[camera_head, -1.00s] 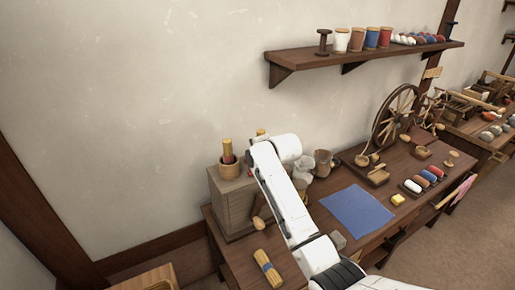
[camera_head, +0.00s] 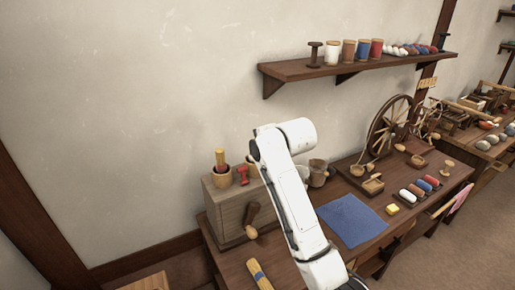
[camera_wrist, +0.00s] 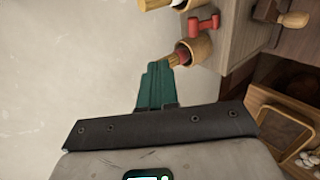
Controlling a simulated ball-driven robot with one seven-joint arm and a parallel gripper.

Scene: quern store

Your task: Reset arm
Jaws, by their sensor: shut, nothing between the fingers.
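My gripper (camera_wrist: 157,88) shows in the wrist view as green fingers closed together, with nothing between them. They are in front of the pale wall, just beside a wooden cup (camera_wrist: 197,46) holding a stick; I cannot tell the exact gap. In the head view my white arm rises over the workbench (camera_head: 236,262), and its gripper is hidden behind the arm.
A wooden cabinet (camera_head: 228,208) with a side handle carries a cup (camera_head: 221,178) and a red spool-like piece (camera_head: 242,176). A blue cloth (camera_head: 352,221), a straw bundle (camera_head: 259,274) and a spinning wheel (camera_head: 390,127) are on the bench. A wall shelf (camera_head: 345,68) hangs above.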

